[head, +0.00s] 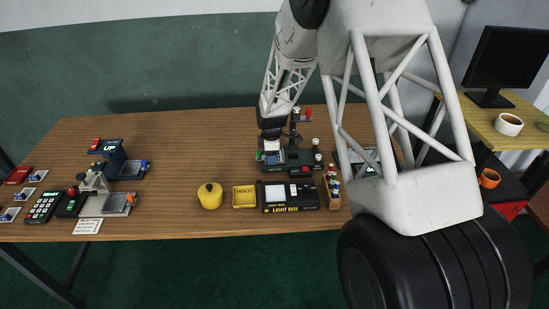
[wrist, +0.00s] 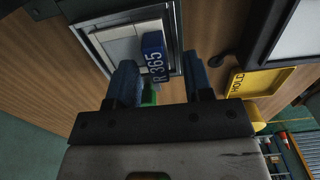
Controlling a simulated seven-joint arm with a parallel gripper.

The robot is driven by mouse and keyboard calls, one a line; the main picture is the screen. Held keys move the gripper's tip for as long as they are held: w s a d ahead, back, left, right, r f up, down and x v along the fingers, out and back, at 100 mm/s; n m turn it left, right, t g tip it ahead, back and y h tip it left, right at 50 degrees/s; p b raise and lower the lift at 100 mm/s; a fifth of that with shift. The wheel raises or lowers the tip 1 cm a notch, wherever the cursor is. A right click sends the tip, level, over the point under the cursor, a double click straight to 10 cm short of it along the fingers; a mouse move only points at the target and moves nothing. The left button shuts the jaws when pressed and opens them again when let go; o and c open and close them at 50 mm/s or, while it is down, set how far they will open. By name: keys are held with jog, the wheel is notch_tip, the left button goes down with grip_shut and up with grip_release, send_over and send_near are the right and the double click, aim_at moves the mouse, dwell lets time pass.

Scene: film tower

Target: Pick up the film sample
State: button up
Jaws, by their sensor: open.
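In the wrist view a small blue piece marked "R 365" (wrist: 154,54) sits at the right edge of a pale square plate (wrist: 115,42) in a grey frame. It looks like the film sample's tab, but I cannot tell film from plate. My gripper (wrist: 161,78) is open, with its blue fingers either side of the blue piece and no visible grip on it. A small green part (wrist: 150,96) shows between the fingers, partly hidden. In the head view my gripper (head: 271,137) is low over a dark bench device (head: 292,160) with a white square.
A yellow tray (head: 244,206) marked "HOLD", a light box (head: 290,208) and a yellow pot (head: 210,196) stand in front of the device. A vial rack (head: 333,192) is at its right. More instruments stand at the left; the table between is clear.

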dwell(0.3)
grip_shut()
jog(key=shift+r, duration=0.2)
jog(key=shift+r, duration=0.5)
jog(key=shift+s+r, duration=0.25)
jog(key=shift+r, duration=0.35)
jog(key=shift+s+r, duration=0.2)
jog(key=shift+r, duration=0.35)
jog(key=s, duration=0.5)
jog(key=s+d+r, duration=0.1)
jog(key=s, duration=0.4)
jog(key=s+d, duration=0.1)
jog(key=s, duration=0.4)
jog(key=shift+d+r, duration=0.15)
jog(key=shift+d, duration=0.1)
jog(key=shift+w+a+m, duration=0.1)
jog(key=shift+m, duration=0.2)
